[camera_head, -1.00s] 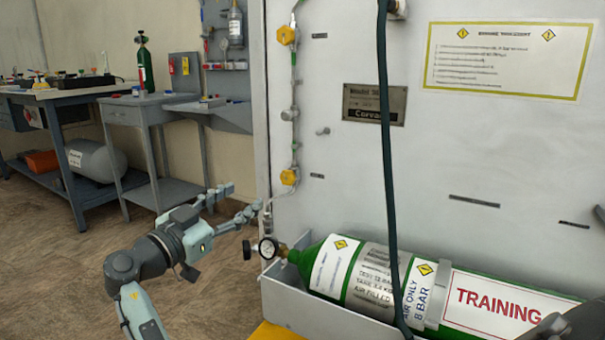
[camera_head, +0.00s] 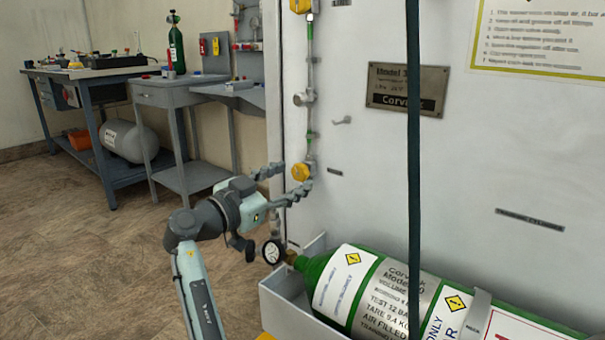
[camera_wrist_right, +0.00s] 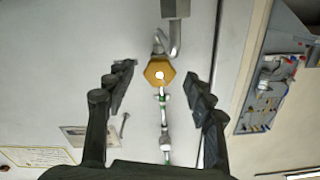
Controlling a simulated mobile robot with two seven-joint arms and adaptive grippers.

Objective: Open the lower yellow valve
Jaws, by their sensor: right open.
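The lower yellow valve (camera_head: 302,172) is a small yellow knob on a thin vertical pipe along the left edge of the white panel. My right gripper (camera_head: 287,182) is open beside it, with one finger on the far left side and the other at its lower right. In the right wrist view the yellow valve (camera_wrist_right: 160,72) appears between the spread fingers of the right gripper (camera_wrist_right: 158,88), a little beyond the tips. Nothing is between the fingers there, and no contact shows. My left gripper is not in view.
An upper yellow valve (camera_head: 300,5) sits higher on the pipe. Below are a pressure gauge (camera_head: 273,252) and a green cylinder (camera_head: 345,285) in a grey tray. Workbenches (camera_head: 180,95) stand back left, with open floor between.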

